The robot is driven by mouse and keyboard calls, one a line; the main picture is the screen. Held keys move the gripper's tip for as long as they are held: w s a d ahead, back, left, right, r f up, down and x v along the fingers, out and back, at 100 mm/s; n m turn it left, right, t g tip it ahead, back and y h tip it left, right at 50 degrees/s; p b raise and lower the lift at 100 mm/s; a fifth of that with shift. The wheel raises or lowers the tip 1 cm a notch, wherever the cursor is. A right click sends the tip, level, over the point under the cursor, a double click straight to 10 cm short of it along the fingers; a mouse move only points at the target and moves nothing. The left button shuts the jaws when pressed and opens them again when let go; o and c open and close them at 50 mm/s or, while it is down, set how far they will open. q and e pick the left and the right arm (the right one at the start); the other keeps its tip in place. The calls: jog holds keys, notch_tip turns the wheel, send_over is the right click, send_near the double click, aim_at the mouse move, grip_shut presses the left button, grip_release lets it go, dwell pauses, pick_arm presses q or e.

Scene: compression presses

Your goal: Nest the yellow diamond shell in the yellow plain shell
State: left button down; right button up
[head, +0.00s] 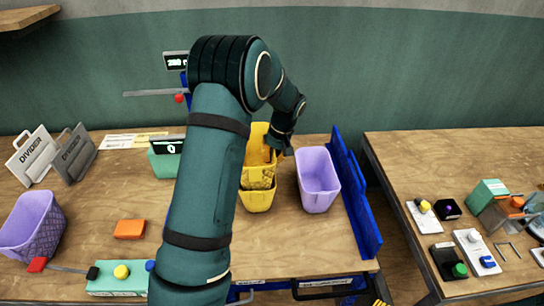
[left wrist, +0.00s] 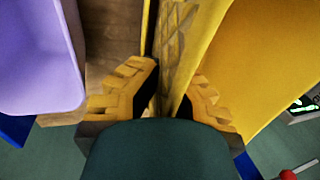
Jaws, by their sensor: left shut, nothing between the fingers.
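The yellow diamond shell (head: 258,178) stands in the mouth of the yellow plain shell (head: 257,203), its patterned upper part sticking up above the plain rim. How deep it sits is hidden. My left gripper (head: 279,147) is at the far right rim of the diamond shell. In the left wrist view my left gripper (left wrist: 165,90) has its yellow fingers close beside the diamond shell's wall (left wrist: 180,40). It is shut with nothing held, and its fingertips are partly hidden. My right gripper is not in view.
A plain purple bin (head: 318,180) stands just right, beside a blue upright panel (head: 354,195). A patterned purple bin (head: 35,228), dividers (head: 74,153) and an orange block (head: 129,229) are on the left. My left arm hides the table's middle.

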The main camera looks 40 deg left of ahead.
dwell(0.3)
pick_arm(q)
jog(key=c, duration=1.1)
grip_release()
jog(key=shift+o, duration=0.2)
jog(key=shift+r+p, duration=1.15)
jog(key=shift+r, duration=0.35)
jog(key=shift+r+p, duration=2.55)
jog(key=shift+r, duration=1)
jog(key=shift+s, duration=0.1)
